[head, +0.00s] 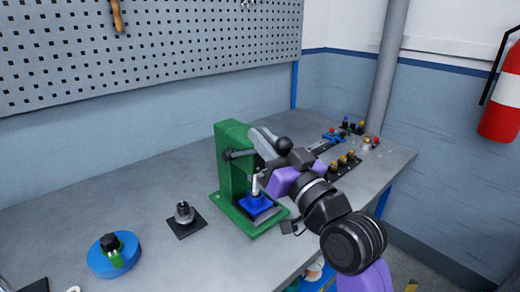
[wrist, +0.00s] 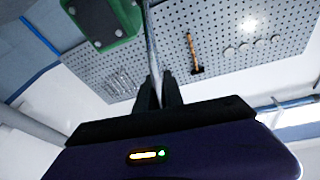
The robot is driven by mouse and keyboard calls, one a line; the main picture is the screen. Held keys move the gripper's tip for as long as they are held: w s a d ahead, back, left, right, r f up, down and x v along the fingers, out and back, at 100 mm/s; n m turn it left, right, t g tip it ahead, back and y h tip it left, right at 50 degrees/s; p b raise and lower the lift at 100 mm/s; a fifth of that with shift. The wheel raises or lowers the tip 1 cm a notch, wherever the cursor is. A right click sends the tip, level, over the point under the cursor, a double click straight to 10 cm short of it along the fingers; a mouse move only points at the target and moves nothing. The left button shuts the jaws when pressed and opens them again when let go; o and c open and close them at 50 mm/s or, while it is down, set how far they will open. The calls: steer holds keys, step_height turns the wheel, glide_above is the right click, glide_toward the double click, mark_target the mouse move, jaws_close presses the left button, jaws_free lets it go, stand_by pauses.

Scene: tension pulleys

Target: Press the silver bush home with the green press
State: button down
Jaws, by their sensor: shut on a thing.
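The green press (head: 233,160) stands on the bench, its green body also at the top of the wrist view (wrist: 105,22). A blue block (head: 257,205) sits on its base. A slim silver piece (head: 255,186) stands upright above the block; I cannot tell whether it is the bush, the ram or both. My gripper (head: 292,160) is at the press's right side, by the black lever knob (head: 284,145). In the wrist view my gripper (wrist: 159,92) is shut on the silver lever rod (wrist: 151,45). The bush's seating is too small to judge.
Left of the press, a dark plate (head: 186,230) holds a silver-and-dark piece (head: 184,211). A blue round piece (head: 101,264) with a black knob lies further left. Several coloured-top parts (head: 345,160) stand at the right back. Free bench lies behind these left pieces.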

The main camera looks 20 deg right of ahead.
steer(key=shift+s+d+f+t+b, duration=0.1)
steer(key=shift+s+f+t+b, duration=0.15)
steer(key=shift+f+b, duration=0.6)
steer(key=shift+s+d+f+t+b, duration=0.15)
steer(key=shift+f+t+b, duration=0.15)
steer(key=shift+b, duration=1)
steer(key=shift+a+r, duration=0.1)
steer(key=shift+r, duration=0.2)
steer(key=shift+f, duration=0.25)
steer(key=c, duration=1.5)
jaws_free()
steer(key=shift+o, duration=0.2)
steer(key=shift+r, duration=0.2)
steer(key=b+v, duration=0.1)
steer(key=v, duration=0.7)
steer(key=shift+b, duration=0.4)
